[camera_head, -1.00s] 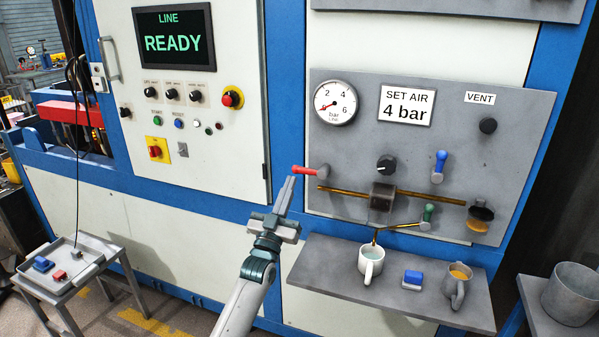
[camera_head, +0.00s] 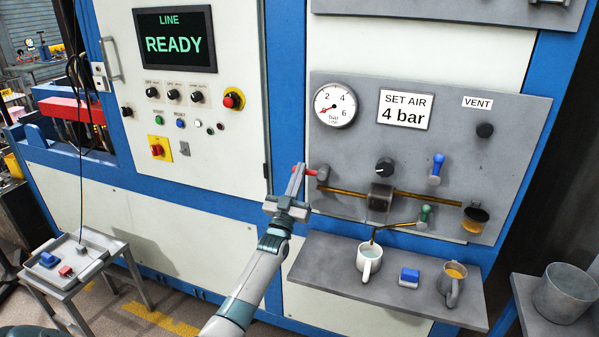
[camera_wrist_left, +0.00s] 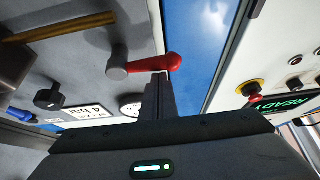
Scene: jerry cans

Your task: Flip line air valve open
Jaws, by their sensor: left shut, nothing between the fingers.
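A red lever handle (camera_head: 310,171) sticks out to the left from its grey pivot (camera_head: 323,172) at the left end of the brass pipe. It lies about level. My left gripper (camera_head: 299,167) is shut and empty, with its fingertips at the lever's outer end. In the left wrist view the red lever (camera_wrist_left: 145,65) is just beyond the shut fingertips (camera_wrist_left: 159,77). I cannot tell whether they touch. The round gauge (camera_head: 335,105) has a red needle pointing low left. A sign (camera_head: 404,109) reads SET AIR 4 bar. My right gripper is not in view.
The grey panel also carries a black knob (camera_head: 384,166), a blue lever (camera_head: 437,167), a green lever (camera_head: 425,214) and a VENT knob (camera_head: 485,130). Below, a shelf (camera_head: 335,285) holds a white mug (camera_head: 369,262), a blue block (camera_head: 409,276) and a grey mug (camera_head: 452,288).

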